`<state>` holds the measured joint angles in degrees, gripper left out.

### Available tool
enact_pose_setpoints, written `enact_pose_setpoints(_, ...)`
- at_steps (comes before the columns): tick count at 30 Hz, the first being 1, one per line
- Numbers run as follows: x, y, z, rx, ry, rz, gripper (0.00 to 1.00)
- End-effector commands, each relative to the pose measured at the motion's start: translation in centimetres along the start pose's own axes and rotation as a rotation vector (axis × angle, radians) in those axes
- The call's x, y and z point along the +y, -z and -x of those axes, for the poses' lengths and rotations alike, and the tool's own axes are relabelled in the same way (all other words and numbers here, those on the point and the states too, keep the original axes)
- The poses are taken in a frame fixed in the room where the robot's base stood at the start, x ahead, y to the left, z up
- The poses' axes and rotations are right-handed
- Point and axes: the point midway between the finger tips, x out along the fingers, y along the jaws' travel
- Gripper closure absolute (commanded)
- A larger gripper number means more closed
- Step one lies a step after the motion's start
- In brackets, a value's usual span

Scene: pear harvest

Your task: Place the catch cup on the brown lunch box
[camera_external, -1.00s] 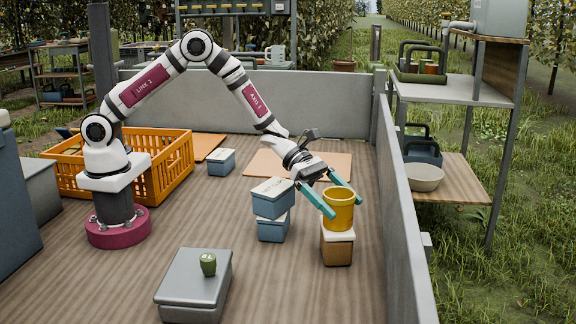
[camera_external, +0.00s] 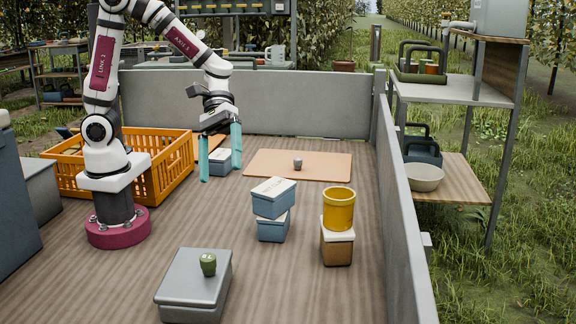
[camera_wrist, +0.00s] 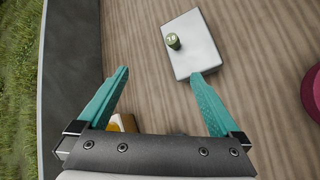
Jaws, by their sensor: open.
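The yellow catch cup (camera_external: 339,208) stands upright on the pale lid of the brown lunch box (camera_external: 337,247), at the right of the deck. In the wrist view a small part of the cup (camera_wrist: 114,126) shows low at the left, mostly hidden by the gripper body. My gripper (camera_external: 220,178) is open and empty, pointing down with its teal fingers apart. It is well to the left of the cup and clear of it, in front of a blue box (camera_external: 223,165) in the external view.
Two stacked blue boxes (camera_external: 273,199) stand left of the cup. A grey case (camera_external: 196,280) with a small green object (camera_external: 208,265) is in front. A small grey object (camera_external: 298,164) lies on the tan mat (camera_external: 330,165). An orange crate (camera_external: 170,168) and low grey walls (camera_external: 404,215) border the deck.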

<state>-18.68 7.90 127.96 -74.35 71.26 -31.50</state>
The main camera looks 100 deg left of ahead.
Motion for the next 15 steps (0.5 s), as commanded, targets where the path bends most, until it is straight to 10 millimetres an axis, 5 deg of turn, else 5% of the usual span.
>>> enact_pose_setpoints(1,-3.8,-3.3,0.7,0.020,0.169,-0.304,0.00)
enact_pose_setpoints(2,-6.6,-4.4,1.5,0.029,0.286,-0.494,0.00)
enact_pose_setpoints(3,-9.8,-5.1,2.8,0.039,0.434,-0.728,0.00)
enact_pose_setpoints(6,-15.3,-4.6,6.5,0.054,0.753,-1.175,0.00)
enact_pose_setpoints(10,-17.9,-3.1,9.9,0.063,1.000,-1.458,0.00)
enact_pose_setpoints(15,-18.3,-2.6,10.8,0.061,1.061,-1.513,0.00)
